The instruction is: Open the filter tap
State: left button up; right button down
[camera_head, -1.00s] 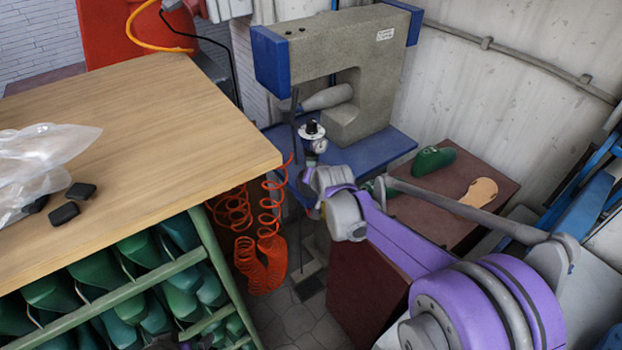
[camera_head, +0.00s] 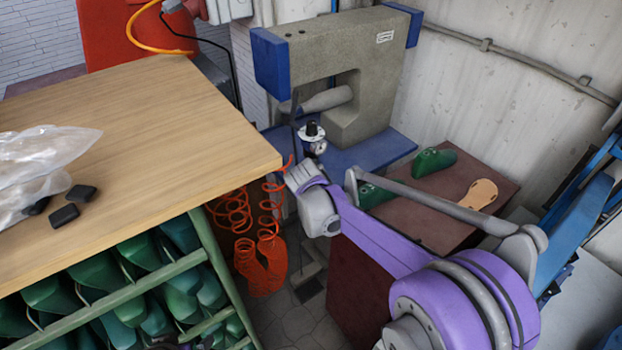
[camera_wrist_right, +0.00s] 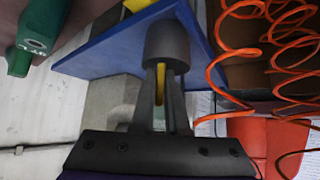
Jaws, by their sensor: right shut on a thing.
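The filter unit (camera_head: 312,138), with a black knob on top and a round gauge, stands by the blue bench under the grey press. In the right wrist view, my right gripper (camera_wrist_right: 164,82) points at a dark round part (camera_wrist_right: 167,45) that looks like the filter's lower end. Its fingers are shut on a narrow yellow piece (camera_wrist_right: 161,84), apparently the tap's lever. The head view shows my right wrist just below the filter unit; the fingers and tap are hidden there. How far the lever is turned cannot be told. My left gripper is out of view.
Orange coiled hoses (camera_head: 268,240) hang close left of my right wrist. A wooden worktable (camera_head: 150,110) lies left. The blue bench (camera_head: 385,150) and a brown table (camera_head: 430,225) with a green shoe last (camera_head: 433,160) are right.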

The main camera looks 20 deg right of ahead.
jog(key=c, duration=0.9)
grip_release()
jog(key=shift+c, duration=0.2)
jog(key=shift+s, duration=0.1)
jog(key=v, duration=1)
jog(key=shift+s+r, duration=0.2)
jog(key=shift+r, duration=0.1)
jog(key=s+d+f+n+g+y, duration=0.1)
jog(key=s+f, duration=0.2)
jog(key=s, duration=0.6)
jog(key=s+f+n+g+y, duration=0.1)
jog(key=s+f, duration=0.2)
jog(key=s, duration=0.6)
jog(key=s+d+f+n+g+y, duration=0.1)
jog(key=s+f, duration=0.3)
jog(key=s, duration=0.6)
jog(key=shift+d+n, duration=0.3)
jog(key=shift+d, duration=0.1)
